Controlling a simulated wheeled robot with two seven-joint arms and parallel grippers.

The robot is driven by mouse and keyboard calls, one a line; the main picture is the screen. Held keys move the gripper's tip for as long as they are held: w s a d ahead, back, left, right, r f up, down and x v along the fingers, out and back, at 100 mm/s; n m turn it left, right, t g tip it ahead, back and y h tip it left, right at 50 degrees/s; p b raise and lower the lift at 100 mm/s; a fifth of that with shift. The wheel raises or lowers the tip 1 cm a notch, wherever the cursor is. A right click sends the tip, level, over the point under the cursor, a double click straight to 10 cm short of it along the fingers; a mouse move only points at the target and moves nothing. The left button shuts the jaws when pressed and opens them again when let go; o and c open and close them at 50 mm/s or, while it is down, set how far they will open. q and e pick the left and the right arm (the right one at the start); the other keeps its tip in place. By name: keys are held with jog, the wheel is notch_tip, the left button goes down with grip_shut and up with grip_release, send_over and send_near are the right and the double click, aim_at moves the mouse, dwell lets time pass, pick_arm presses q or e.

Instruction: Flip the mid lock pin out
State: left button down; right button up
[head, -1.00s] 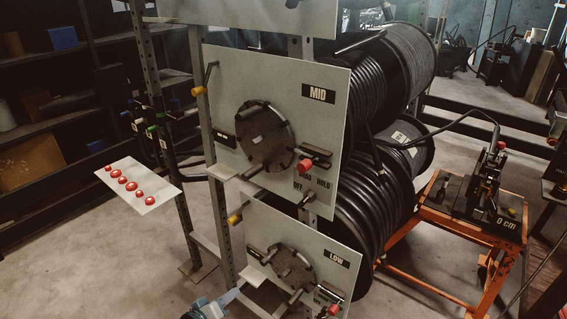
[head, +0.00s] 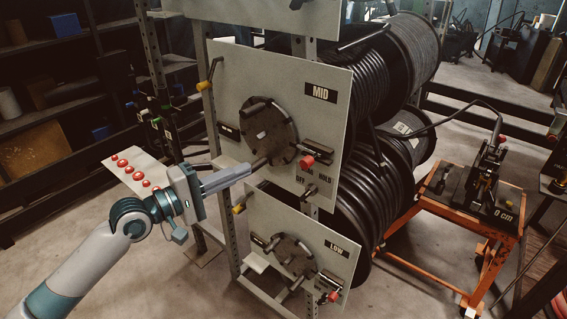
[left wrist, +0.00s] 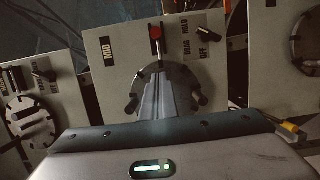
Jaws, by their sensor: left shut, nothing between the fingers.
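The MID panel (head: 232,80) is a pale upright plate with a dark round disc (head: 269,133) carrying short black pegs. A red-knobbed pin (head: 307,161) sits in a dark bracket at the disc's lower right. In the left wrist view the red knob (left wrist: 156,33) is above the disc (left wrist: 190,78), near the MID label. My left gripper (head: 247,171) is shut and empty, its tips at the disc's lower left, away from the red knob. In the left wrist view its fingers (left wrist: 165,85) cover the disc's middle; contact cannot be told. My right gripper is not in view.
Below is the LOW panel (head: 262,208) with its own disc and red knob (head: 334,297). A small switch (head: 310,190) sits under the MID red knob. Yellow-tipped levers (head: 204,86) stick out at the left. A red-button board (head: 155,172) is behind my arm; an orange cart (head: 455,222) stands right.

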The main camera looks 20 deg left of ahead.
pick_arm(q)
jog(key=shift+w+d, duration=0.1)
jog(key=shift+w, duration=0.05)
jog(key=w+d+p, duration=0.6)
jog(key=d, duration=0.3)
jog(key=shift+w, duration=0.3)
jog(key=shift+d, duration=0.1)
